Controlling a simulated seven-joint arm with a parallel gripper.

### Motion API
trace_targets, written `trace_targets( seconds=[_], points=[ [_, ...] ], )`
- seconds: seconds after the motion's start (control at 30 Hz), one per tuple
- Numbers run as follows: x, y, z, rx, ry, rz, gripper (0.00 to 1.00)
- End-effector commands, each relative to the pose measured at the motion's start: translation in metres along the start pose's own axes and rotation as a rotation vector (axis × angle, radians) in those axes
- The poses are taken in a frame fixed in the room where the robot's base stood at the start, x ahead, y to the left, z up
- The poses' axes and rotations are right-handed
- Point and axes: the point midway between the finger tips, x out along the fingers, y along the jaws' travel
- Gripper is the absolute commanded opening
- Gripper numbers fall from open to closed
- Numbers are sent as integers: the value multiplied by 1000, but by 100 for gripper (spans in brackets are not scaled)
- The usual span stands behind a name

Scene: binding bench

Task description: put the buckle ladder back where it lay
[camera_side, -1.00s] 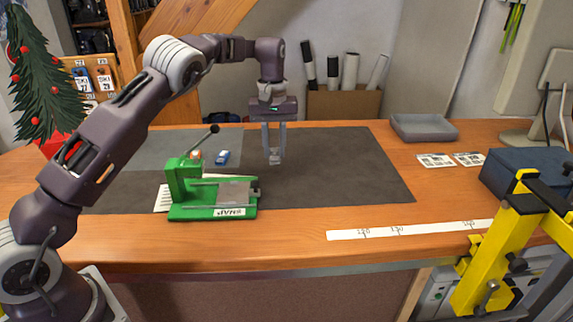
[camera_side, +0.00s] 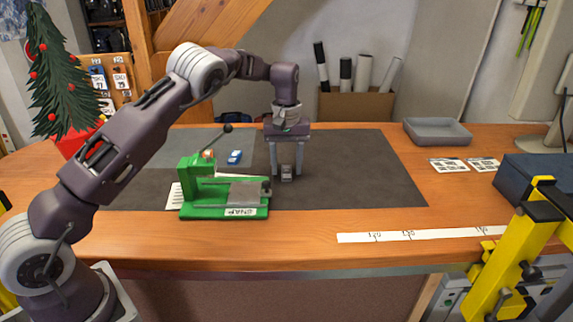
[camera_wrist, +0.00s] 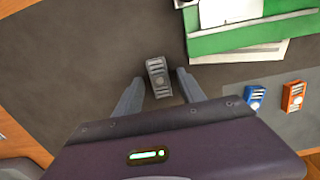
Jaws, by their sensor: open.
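The buckle ladder (camera_side: 287,174), a small grey slotted piece, lies on the dark mat to the right of the green press; it also shows in the wrist view (camera_wrist: 158,77). My gripper (camera_side: 286,176) is open above the mat, with one finger on each side of the ladder. In the wrist view a gap shows between the ladder and each fingertip (camera_wrist: 159,78), so nothing is held.
The green press (camera_side: 225,198) with its raised lever stands close left. A blue buckle piece (camera_side: 235,157) and an orange one (camera_wrist: 293,96) lie behind it. A grey tray (camera_side: 437,131) stands at the back right. The mat right of my gripper is clear.

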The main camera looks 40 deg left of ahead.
Motion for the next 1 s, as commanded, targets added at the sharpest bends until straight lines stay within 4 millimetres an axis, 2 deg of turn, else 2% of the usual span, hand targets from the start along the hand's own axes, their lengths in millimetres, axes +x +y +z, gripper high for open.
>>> trace_targets(
  seconds=[0.17,0.27,0.5,0.6,0.73,0.93,1.0],
  points=[
    [-9,1,-1,1,3,2,47],
    [-30,1,-1,2,5,5,47],
    [-97,0,-1,1,5,2,47],
    [-111,0,-2,0,3,2,47],
    [-121,0,0,1,2,0,47],
    [-125,0,0,0,1,2,47],
    [-137,-4,3,1,6,19,47]
  ],
)
